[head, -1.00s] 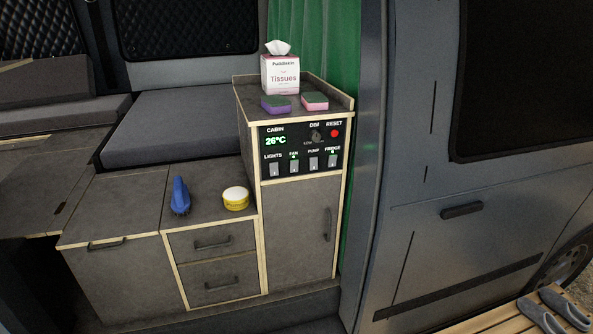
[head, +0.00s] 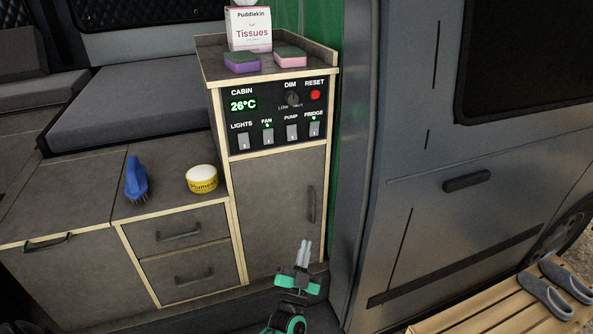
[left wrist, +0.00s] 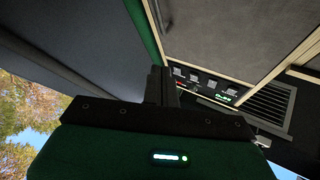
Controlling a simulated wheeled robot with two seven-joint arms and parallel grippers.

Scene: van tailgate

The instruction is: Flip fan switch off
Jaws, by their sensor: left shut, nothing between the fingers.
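The fan switch (head: 267,136) is a light rocker under the FAN label, with a small green light lit above it. It sits on the black control panel (head: 262,105) near the top of the tall cabinet, between the LIGHTS switch (head: 243,141) and the PUMP switch (head: 292,131). The panel also shows small and tilted in the left wrist view (left wrist: 205,85). My left gripper (head: 304,247) points up in front of the cabinet's lower door, well below the panel. Its fingers are shut and empty. My right gripper is not in view.
A tissue box (head: 250,30) and two sponges (head: 243,62) stand on the cabinet top. A blue brush (head: 136,180) and a yellow tin (head: 201,179) stand on the lower counter. The grey van door (head: 430,170) is at right. Slippers (head: 560,290) lie on a wooden step.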

